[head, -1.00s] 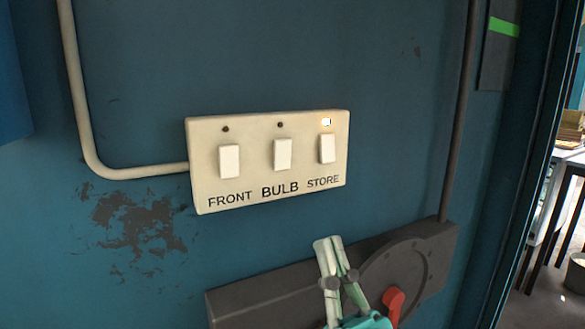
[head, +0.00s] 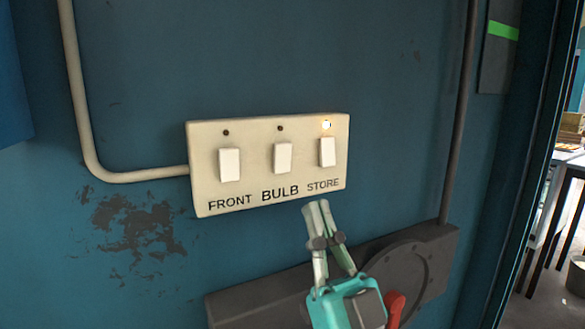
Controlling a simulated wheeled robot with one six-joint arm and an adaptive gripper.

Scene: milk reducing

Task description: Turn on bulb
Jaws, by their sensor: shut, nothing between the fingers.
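A cream switch panel (head: 260,190) with three white rocker switches is fixed to the blue wall. The BULB switch (head: 282,157) is the middle one, and the small indicator above it is dark. The FRONT switch (head: 229,164) is on its left, also with a dark indicator. The STORE switch (head: 327,152) is on its right, with its indicator (head: 326,125) lit. My gripper (head: 318,206) is shut and empty, its fingertips just below the panel's lower edge, under and right of the BULB label. It appears apart from the switches; whether it touches the panel cannot be told.
A dark grey box (head: 260,299) with a red lever (head: 395,307) juts out below the panel, behind my gripper. A pale pipe (head: 80,100) meets the panel's left side. A dark pipe (head: 460,110) runs down at right, beside a doorway.

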